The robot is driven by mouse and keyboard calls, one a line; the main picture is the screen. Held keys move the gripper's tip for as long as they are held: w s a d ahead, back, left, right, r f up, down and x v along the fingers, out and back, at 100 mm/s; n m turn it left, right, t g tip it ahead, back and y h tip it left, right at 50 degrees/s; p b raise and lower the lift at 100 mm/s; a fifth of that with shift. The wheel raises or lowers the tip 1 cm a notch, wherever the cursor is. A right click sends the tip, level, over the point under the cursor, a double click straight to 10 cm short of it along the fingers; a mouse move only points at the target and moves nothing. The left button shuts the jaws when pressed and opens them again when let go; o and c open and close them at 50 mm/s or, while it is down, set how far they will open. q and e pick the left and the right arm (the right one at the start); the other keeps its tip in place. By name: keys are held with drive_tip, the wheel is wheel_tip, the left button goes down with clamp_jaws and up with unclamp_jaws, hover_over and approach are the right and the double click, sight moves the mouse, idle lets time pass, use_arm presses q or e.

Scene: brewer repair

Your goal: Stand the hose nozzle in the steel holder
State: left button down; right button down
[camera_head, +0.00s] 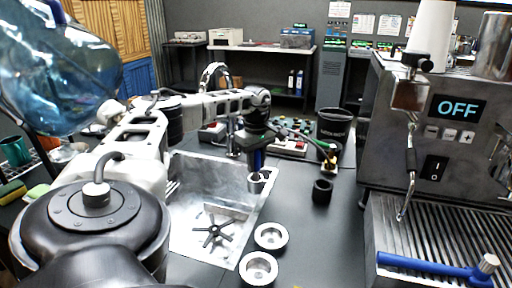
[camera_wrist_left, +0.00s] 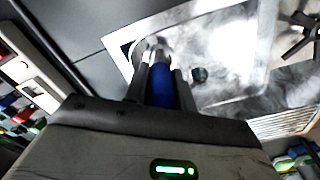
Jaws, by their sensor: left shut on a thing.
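My left gripper (camera_head: 257,152) reaches in from the left and points down over the right rim of the steel sink. It is shut on the blue hose nozzle (camera_wrist_left: 162,88), which hangs between its fingers. The nozzle's blue body (camera_head: 259,159) shows just under the gripper. The steel holder (camera_head: 256,184), a small cup at the sink's edge, is directly below the nozzle. In the wrist view the nozzle's far end overlaps the holder (camera_wrist_left: 139,52). I cannot tell whether the tip is inside it or just above it. My right gripper is not in view.
The sink (camera_head: 190,218) holds a dark star-shaped part (camera_head: 214,230). Two steel baskets (camera_head: 271,236) (camera_head: 258,269) lie on the counter. A black cup (camera_head: 322,191) and a dark bin (camera_head: 333,130) stand right of the holder. The brewer (camera_head: 440,160) fills the right side.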

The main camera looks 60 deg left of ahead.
use_arm(q)
drive_tip(key=shift+f, duration=0.45)
idle(0.4)
drive_tip(key=c, duration=0.5)
unclamp_jaws()
drive_tip(key=shift+r+p, duration=0.85)
drive_tip(key=shift+r, duration=2.65)
